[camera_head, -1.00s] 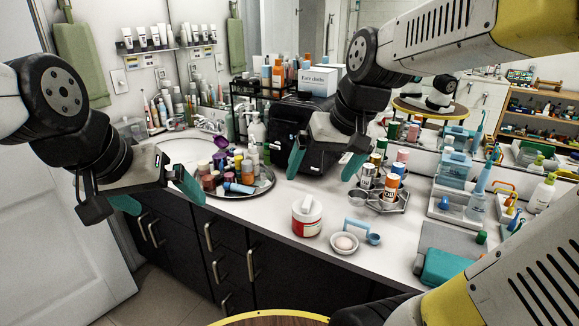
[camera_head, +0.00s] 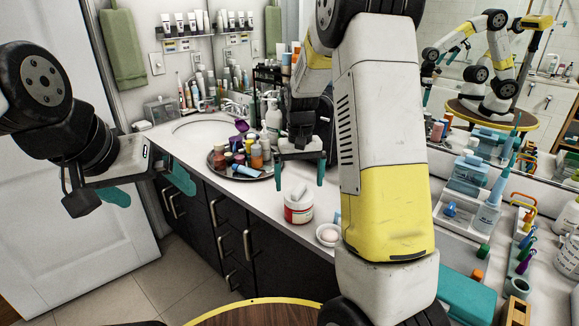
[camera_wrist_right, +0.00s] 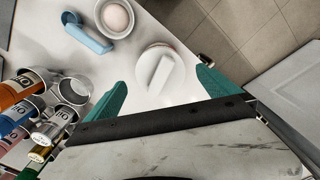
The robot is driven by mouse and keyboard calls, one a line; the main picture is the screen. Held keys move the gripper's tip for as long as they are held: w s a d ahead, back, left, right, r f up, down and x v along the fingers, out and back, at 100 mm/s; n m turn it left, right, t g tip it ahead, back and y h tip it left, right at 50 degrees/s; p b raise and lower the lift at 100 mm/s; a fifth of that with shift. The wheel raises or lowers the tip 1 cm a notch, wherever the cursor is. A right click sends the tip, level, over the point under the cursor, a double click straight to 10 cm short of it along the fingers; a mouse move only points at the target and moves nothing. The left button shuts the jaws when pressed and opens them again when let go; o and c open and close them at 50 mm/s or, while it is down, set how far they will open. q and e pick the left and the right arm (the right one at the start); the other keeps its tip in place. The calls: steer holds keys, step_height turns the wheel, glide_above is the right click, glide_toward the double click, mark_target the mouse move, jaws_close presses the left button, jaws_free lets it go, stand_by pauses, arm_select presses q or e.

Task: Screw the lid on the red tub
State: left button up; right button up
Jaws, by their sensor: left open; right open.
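The red tub (camera_head: 298,213) stands upright on the white counter near its front edge. A white lid (camera_wrist_right: 160,68) with a raised bar handle is on top of the tub; I cannot tell how tightly it sits. The bar also shows in the head view (camera_head: 299,192). My right gripper (camera_head: 294,173) is open and empty, pointing down just behind and above the tub. In the right wrist view, the lid lies just beyond its teal fingertips, roughly between them. My left gripper (camera_head: 147,189) is open and empty, far left, in front of the cabinets.
A small white dish (camera_head: 328,236) with an egg-like item is close right of the tub. A dark round tray (camera_head: 262,176) of bottles stands behind left. In the wrist view, bottles in a metal rack (camera_wrist_right: 37,107) are at left. The counter's front edge is close to the tub.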

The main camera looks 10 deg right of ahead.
mark_target(299, 189)
steer(key=shift+f, duration=2.4)
steer(key=c, duration=1.5)
steer(key=m, duration=0.4)
steer(key=shift+a, duration=0.1)
steer(key=shift+m, duration=0.3)
